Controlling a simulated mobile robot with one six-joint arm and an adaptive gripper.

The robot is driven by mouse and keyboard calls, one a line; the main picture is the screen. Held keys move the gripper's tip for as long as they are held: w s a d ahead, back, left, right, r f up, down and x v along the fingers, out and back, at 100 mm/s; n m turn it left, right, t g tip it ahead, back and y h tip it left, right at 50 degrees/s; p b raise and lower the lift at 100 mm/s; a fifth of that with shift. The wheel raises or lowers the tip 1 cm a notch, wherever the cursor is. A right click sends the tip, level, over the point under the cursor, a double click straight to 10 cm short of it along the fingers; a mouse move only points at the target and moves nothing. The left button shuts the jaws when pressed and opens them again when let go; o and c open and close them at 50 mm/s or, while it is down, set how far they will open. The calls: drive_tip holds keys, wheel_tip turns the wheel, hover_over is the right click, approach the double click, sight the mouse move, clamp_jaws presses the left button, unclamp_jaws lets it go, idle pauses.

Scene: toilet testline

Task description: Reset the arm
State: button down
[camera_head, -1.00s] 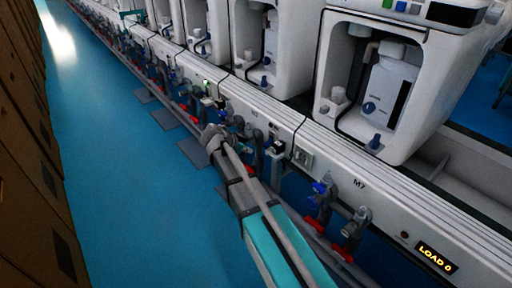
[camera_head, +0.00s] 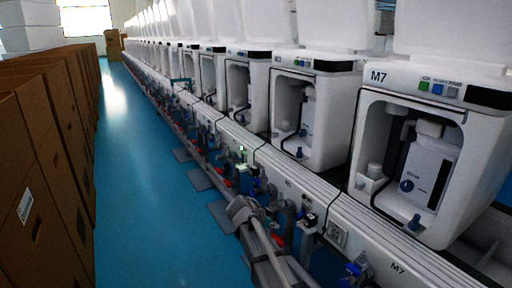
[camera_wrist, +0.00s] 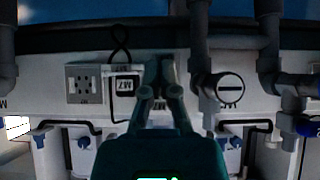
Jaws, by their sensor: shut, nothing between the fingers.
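My gripper (camera_wrist: 162,62) shows in the wrist view, dark and teal, its two fingers closed together with nothing held. Its fingertips point at the white rail of the test line, between a socket plate and a round gauge-like fitting; I cannot tell the distance. The picture there is upside down. In the head view my arm (camera_head: 262,240) reaches from the bottom edge up beside the rail's pipe fittings. The gripper's fingers cannot be made out there.
White machines (camera_head: 310,115) stand in a long row on the rail at the right. Grey pipes and valves (camera_head: 352,272) jut from its front. Grey pipes (camera_wrist: 200,45) also flank my gripper. Cardboard boxes (camera_head: 40,150) line the left. The blue floor (camera_head: 140,190) between is clear.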

drive_tip(key=s+d+r+n+g+y+p, duration=0.2)
drive_tip(key=s+d+r+n+y+p, duration=0.15)
drive_tip(key=s, duration=0.35)
drive_tip(key=s+d+r+n+g+y+p, duration=0.1)
drive_tip(key=s+d+r+n+y+p, duration=0.1)
drive_tip(key=s+n+p, duration=0.4)
drive_tip(key=s+d+r+n+g+y+p, duration=0.2)
drive_tip(key=s+d+y+p, duration=0.15)
drive_tip(key=s, duration=0.55)
wheel_tip(320, 180, up, 38)
drive_tip(key=p, duration=3.7)
drive_tip(key=shift+w+a+f+h+p, duration=0.15)
drive_tip(key=shift+w+h+p, duration=0.1)
drive_tip(key=shift+h+p, duration=0.15)
